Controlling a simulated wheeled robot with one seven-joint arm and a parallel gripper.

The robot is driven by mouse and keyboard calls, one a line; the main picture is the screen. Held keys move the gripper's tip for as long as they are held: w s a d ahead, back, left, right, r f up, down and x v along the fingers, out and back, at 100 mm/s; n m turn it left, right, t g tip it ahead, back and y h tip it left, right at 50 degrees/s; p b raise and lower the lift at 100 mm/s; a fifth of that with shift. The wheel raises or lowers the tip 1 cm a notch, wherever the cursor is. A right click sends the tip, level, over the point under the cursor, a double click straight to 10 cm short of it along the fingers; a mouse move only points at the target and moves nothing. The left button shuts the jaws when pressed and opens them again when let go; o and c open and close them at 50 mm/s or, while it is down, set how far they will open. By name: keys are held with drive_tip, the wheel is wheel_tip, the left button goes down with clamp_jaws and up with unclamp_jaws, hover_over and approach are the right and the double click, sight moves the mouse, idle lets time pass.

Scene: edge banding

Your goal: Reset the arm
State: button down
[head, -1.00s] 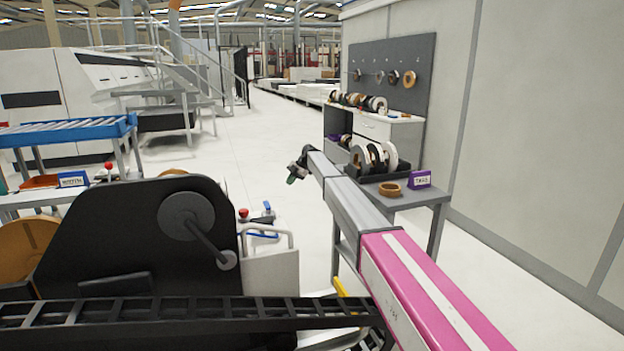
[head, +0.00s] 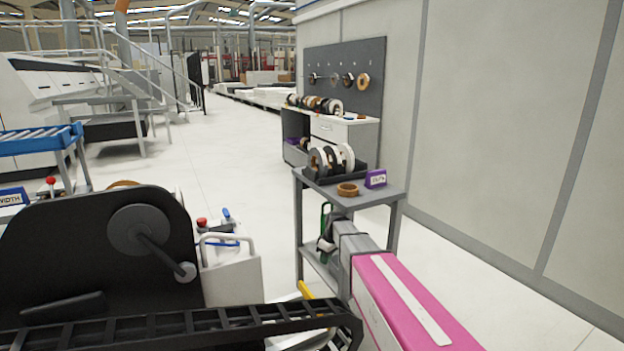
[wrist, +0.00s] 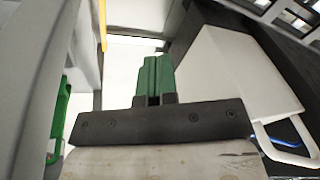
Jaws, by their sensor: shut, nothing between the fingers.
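My gripper (head: 322,256) shows small in the head view at the end of my grey and pink arm, low beside the grey trolley. Its fingers point down. In the wrist view my gripper's two green fingers (wrist: 153,76) lie side by side, pressed together with nothing between them. The grey trolley (head: 382,199) stands right behind my gripper and partly overlaps it in the head view; I cannot tell the exact gap.
The trolley carries a dark rack of tape rolls (head: 332,160), a brown roll (head: 347,189) and a purple label block (head: 376,179). A white box with a handle (head: 232,275) stands left of my gripper, beside a black machine (head: 75,255). Open floor lies beyond.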

drive_tip(key=s+d+m+h, duration=0.1)
drive_tip(key=s+d+m, duration=0.4)
drive_tip(key=s, duration=0.7)
drive_tip(key=s+d+f+m+h, duration=0.1)
drive_tip(key=s+d+m, duration=0.4)
drive_tip(key=s+d, duration=0.3)
drive_tip(key=s, duration=0.4)
drive_tip(key=shift+s+d+f+m+h, duration=0.25)
drive_tip(key=shift+d+m+h, duration=0.05)
drive_tip(key=shift+d+m, duration=0.1)
drive_tip(key=shift+a, duration=0.2)
